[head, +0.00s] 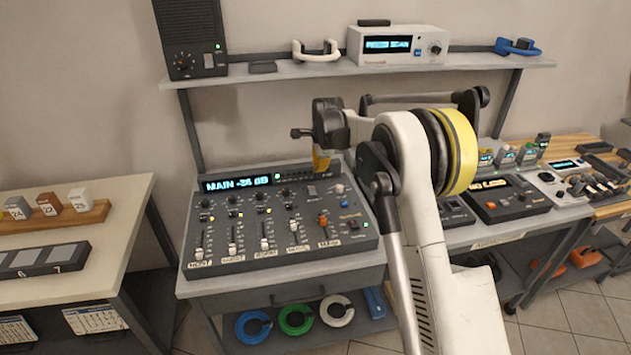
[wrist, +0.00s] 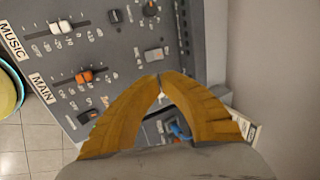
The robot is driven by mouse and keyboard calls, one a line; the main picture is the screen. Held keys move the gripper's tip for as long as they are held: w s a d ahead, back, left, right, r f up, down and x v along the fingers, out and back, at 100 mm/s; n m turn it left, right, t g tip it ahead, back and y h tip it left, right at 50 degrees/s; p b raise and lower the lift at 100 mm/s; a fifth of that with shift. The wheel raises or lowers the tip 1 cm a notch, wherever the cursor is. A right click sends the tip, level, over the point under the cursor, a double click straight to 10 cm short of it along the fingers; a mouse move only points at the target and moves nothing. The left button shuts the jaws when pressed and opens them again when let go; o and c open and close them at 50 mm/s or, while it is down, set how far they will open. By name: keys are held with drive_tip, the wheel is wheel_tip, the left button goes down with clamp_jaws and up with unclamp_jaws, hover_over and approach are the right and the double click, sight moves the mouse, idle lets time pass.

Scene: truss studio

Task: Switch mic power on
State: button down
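The mixer console (head: 280,222) stands on the grey desk, its display reading about "MAIN -34 dB". It also fills the left of the wrist view (wrist: 112,45). I cannot make out a switch labelled mic power; the small labels are unreadable. My gripper (head: 320,160) is above the console's back right part, pointing down. In the wrist view its two orange-yellow fingers (wrist: 160,76) meet at the tips, with nothing visible between the tips. A small pale part shows behind the fingers, too hidden to identify. The main fader has an orange cap (wrist: 84,76); the music fader's is white (wrist: 60,23).
A shelf (head: 290,70) behind holds a dark speaker (head: 192,40) and a white display unit (head: 398,47). More devices stand to the right, including a black and red unit (head: 508,200). Coloured cable coils (head: 296,320) lie on the lower shelf.

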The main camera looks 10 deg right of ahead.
sight(314, 188)
drive_tip(key=b+x, duration=0.4)
drive_tip(key=x, duration=0.9)
drive_tip(key=shift+f, duration=0.1)
drive_tip(key=shift+w+f+b, duration=0.15)
drive_tip(key=shift+f+b, duration=0.1)
drive_tip(key=shift+b, duration=0.05)
drive_tip(key=shift+w+f, duration=0.1)
drive_tip(key=shift+f, duration=0.15)
drive_tip(key=shift+w+p, duration=0.15)
drive_tip(key=shift+p, duration=0.3)
drive_tip(key=shift+w+f, duration=0.25)
drive_tip(key=shift+f, duration=0.1)
drive_tip(key=shift+s+r, duration=0.1)
drive_tip(key=shift+s, duration=0.1)
